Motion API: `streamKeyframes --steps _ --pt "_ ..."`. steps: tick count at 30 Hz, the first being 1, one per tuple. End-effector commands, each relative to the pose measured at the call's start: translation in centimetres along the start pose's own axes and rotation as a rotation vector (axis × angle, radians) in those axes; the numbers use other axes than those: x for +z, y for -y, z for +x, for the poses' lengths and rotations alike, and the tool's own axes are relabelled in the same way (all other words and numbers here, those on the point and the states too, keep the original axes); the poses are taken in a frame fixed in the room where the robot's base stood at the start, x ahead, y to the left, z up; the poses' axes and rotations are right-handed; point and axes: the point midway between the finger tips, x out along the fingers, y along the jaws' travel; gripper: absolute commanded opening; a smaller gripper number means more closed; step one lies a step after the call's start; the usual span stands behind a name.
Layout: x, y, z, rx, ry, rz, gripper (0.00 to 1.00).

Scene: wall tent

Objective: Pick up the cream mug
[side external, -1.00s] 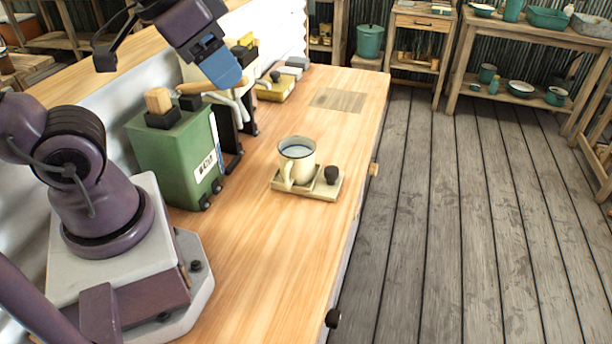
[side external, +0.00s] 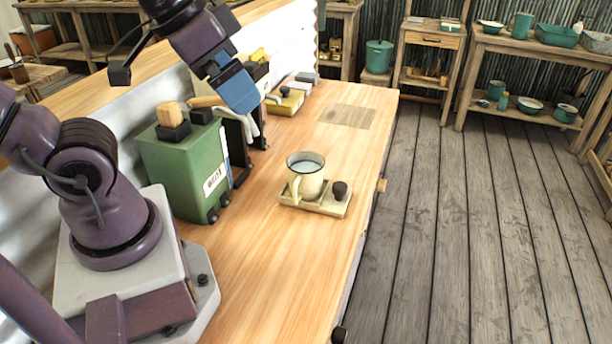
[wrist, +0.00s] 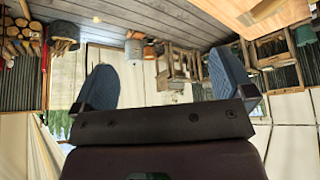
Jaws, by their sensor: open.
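The cream mug (side external: 306,182) has a dark rim and stands upright on a small cream tray (side external: 327,204) on the wooden counter. Its handle faces the front left in the side view. A small dark knob-like object (side external: 340,190) sits on the tray to the right of the mug. The mug does not show clearly in the wrist view.
A green metal box (side external: 188,168) with wooden-handled items stands on the counter left of the mug. A yellow box (side external: 285,103) lies farther back. The counter (side external: 270,270) is bare in front of the mug, and a flat board (side external: 347,116) lies behind it.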

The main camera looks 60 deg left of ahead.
Motion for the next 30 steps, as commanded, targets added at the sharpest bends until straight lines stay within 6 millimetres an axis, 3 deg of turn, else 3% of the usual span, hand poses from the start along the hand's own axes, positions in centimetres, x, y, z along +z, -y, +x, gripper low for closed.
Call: streamKeyframes --steps 7,11,20,30 --pt "0.0 -0.2 0.1 0.005 0.007 0.009 1.0" --pt "0.4 -0.8 1.9 0.018 0.096 0.038 1.0" --pt "-0.2 -1.9 9.1 -0.049 0.457 0.291 1.0" --pt "-0.1 -1.2 18.7 -0.227 0.871 0.816 1.0"
